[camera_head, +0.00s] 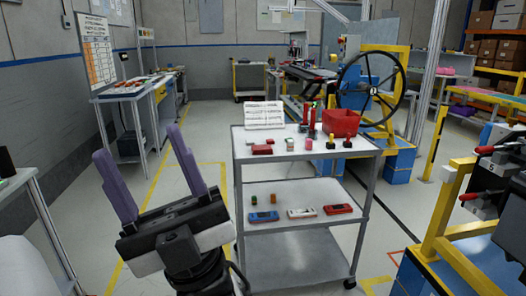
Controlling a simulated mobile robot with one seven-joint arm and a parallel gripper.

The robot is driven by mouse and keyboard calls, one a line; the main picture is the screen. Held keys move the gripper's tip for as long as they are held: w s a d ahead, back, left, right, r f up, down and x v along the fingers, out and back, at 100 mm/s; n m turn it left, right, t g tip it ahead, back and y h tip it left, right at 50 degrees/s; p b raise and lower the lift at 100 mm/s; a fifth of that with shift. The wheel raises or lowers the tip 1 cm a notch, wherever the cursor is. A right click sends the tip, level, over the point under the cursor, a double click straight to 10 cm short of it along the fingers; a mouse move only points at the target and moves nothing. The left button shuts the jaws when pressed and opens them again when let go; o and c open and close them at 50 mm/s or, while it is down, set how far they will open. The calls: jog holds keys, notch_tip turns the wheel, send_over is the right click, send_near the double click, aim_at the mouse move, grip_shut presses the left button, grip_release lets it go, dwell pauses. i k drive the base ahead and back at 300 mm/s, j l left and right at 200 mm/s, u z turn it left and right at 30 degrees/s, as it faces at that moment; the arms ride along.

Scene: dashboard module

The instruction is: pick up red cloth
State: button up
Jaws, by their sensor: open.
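My gripper (140,142) is at the left front, with two purple fingers pointing up and spread apart. It is open and empty, over the floor to the left of a grey metal cart (285,168). A small flat red item (262,149) lies on the cart's top shelf at the left. It may be the red cloth, but it is too small to tell. My gripper is well apart from it.
The cart's top shelf also holds a red bin (341,123), a white sign (264,114) and small tools. Its lower shelf holds several devices, including a blue one (264,216). A yellow frame (452,215) stands at the right. Floor is clear left of the cart.

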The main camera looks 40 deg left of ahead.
aim_at(261, 149)
jog(key=i+j, duration=0.1)
jog(key=j, duration=0.3)
jog(key=i+j, duration=0.15)
jog(key=j, duration=0.2)
jog(key=i+j, duration=0.1)
jog(key=j, duration=0.3)
jog(key=i+j, duration=0.1)
jog(key=j, duration=0.3)
jog(key=i+j+z, duration=0.1)
jog(key=j, duration=0.25)
jog(key=i+j, duration=0.1)
jog(key=j, duration=0.3)
jog(key=i+j, duration=0.15)
jog(key=j, duration=0.15)
jog(key=i+j, duration=0.3)
jog(key=i, duration=0.25)
